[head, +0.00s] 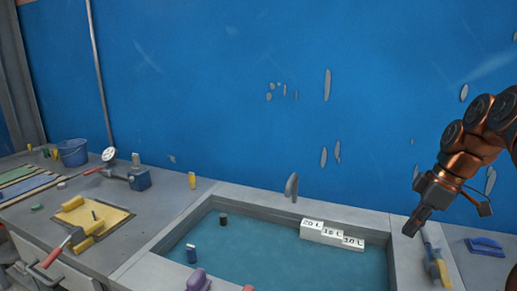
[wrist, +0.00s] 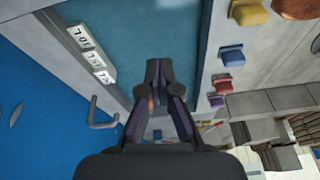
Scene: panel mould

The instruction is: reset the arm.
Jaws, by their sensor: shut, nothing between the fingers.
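My gripper (head: 413,228) hangs from the copper-coloured arm at the right of the head view. It points down and left, above the right rim of the sunken mould (head: 393,262). In the wrist view my gripper (wrist: 159,68) has its dark fingers together with nothing between them. It appears clear of the objects around it, though its exact height is hard to tell.
White labelled blocks (head: 332,236) stand in the mould's back right corner. A yellow-and-blue tool (head: 436,262) and a blue float (head: 485,246) lie right of the mould. A blue bucket (head: 72,152) stands far left. The blue wall (head: 230,90) rises behind.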

